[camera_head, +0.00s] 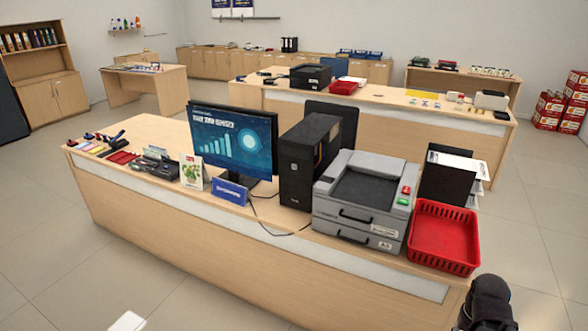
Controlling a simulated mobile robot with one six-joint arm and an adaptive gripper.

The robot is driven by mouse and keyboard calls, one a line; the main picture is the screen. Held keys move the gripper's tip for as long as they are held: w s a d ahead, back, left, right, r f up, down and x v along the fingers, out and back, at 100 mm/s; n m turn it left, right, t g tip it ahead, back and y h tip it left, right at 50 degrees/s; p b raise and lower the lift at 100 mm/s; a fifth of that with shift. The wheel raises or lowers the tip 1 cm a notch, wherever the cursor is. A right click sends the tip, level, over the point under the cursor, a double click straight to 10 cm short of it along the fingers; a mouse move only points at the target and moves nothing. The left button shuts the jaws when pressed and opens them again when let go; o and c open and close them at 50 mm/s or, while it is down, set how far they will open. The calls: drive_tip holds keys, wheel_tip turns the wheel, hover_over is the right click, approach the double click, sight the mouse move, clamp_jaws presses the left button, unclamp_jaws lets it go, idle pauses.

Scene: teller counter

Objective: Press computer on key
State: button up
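The computer is a black tower (295,172) standing upright on the near counter (200,225), between the monitor and a grey printer. Its narrow front faces me, with a faint small mark near the bottom. I cannot make out an on key at this size. The monitor (232,143) beside it on the left is lit, showing a blue screen with a bar chart and a round emblem. A dark rounded part, probably of my arm, shows at the lower right edge, well apart from the tower. My gripper's fingers are not in view.
The grey printer (362,195) with red and green buttons stands right of the tower, then a red basket (443,236). A blue sign (229,192) and a plant card (192,172) stand before the monitor. A cable lies on the counter. Open floor lies in front.

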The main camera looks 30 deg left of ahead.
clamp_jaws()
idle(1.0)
